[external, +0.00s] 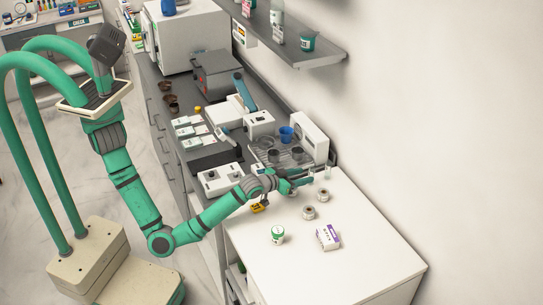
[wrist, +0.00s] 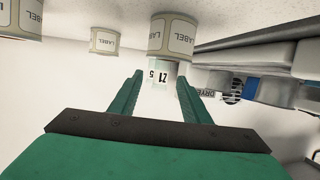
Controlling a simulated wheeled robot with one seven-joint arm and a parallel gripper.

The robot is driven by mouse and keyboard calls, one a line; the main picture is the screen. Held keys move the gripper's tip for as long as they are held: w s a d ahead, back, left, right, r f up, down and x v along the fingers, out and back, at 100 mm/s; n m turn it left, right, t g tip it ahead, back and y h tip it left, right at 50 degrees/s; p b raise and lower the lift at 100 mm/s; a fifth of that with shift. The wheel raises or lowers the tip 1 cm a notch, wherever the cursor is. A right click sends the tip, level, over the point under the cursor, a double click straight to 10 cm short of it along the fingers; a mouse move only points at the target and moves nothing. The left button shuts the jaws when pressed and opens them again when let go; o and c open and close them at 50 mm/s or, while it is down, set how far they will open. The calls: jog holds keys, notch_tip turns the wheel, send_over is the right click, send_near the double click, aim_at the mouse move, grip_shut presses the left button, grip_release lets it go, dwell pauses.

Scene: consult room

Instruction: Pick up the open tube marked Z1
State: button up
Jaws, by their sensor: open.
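In the wrist view a small pale tube marked Z1 (wrist: 160,76) shows between my two green fingers. Its outline is faint, and its mouth cannot be made out. A wider cylinder reading LABEL (wrist: 172,36) shows directly above it in the picture and overlaps its end. My gripper (wrist: 160,73) is open, with one finger on each side of the tube; I cannot tell whether either touches it. In the external view my gripper (external: 306,182) is low over the far end of the white table, close to small clear vessels (external: 327,171); their marks are too small to read.
Two small round jars (external: 308,212) stand nearer on the white table (external: 350,270). Lab devices (external: 311,137) crowd the grey counter behind. The table's near right is clear.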

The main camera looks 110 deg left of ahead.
aim_at(312, 175)
jog(key=shift+x, duration=3.05)
jog(key=shift+s+f, duration=0.15)
grip_shut()
